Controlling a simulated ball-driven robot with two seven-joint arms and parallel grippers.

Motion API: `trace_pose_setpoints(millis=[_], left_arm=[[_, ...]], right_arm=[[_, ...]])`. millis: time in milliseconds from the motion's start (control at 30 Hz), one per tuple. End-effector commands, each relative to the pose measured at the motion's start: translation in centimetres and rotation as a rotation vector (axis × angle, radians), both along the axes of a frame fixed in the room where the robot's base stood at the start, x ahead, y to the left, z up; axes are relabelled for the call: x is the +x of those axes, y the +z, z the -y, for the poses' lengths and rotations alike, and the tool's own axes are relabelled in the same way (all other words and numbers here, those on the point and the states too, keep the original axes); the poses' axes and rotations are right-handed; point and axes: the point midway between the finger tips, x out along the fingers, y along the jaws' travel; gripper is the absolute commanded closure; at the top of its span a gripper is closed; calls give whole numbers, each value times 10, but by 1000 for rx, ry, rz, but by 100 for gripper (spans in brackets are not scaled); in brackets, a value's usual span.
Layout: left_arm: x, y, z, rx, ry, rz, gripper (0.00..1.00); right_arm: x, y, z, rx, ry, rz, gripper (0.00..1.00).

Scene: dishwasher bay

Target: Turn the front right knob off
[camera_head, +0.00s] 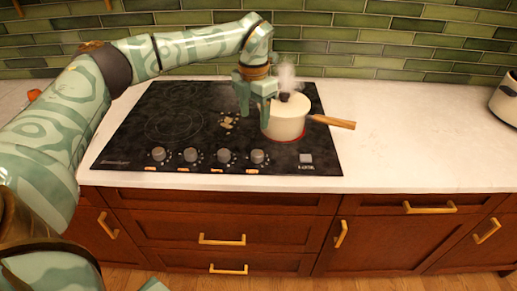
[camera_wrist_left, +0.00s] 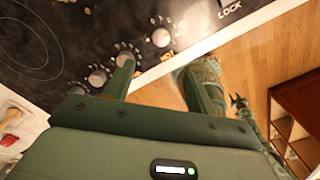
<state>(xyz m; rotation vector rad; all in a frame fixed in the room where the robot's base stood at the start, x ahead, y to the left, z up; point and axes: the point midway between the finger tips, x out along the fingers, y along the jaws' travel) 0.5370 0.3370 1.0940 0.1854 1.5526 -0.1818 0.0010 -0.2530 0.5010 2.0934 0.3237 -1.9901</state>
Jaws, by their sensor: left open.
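The black cooktop (camera_head: 130,140) has a row of grey knobs along its front edge. The rightmost knob (camera_head: 257,156) is below and in front of the pot; in the left wrist view it is the one closest to the lock mark (camera_wrist_left: 161,37). My left gripper (camera_head: 254,110) is open and empty, fingers pointing down, above the cooktop just left of the pot, behind the knobs. In the left wrist view the open gripper (camera_wrist_left: 160,85) has the knob row beyond its fingers, apart from them.
A cream pot (camera_head: 285,122) steams on a red-glowing burner at the right, its wooden handle (camera_head: 335,122) pointing right. Drawers (camera_head: 220,225) are below.

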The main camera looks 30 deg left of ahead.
Motion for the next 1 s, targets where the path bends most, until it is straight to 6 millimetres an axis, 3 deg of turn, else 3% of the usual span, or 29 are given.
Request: trace_pose_setpoints(millis=[33,167,400,500,667,933,967,1000], left_arm=[[1,-19,1,0,-2,-8,44],[2,-55,1,0,-1,-10,44],[3,-109,1,-1,-2,-8,44],[3,-122,1,-2,-1,-7,44],[3,-133,1,-1,0,-4,44],[3,-133,1,-1,-1,-2,44],[3,-133,1,-1,-1,-2,46],[3,-133,1,-1,-1,-3,58]], right_arm=[[-12,-6,1,-1,1,-20,64],[-25,-14,2,-4,2,-43,64],[4,-28,0,1,1,-1,64],[4,-31,0,0,0,-2,64],[-4,-33,0,0,1,-14,64],[-10,-32,1,0,1,-23,64],[-10,-32,1,0,1,-23,64],[-10,-32,1,0,1,-23,64]])
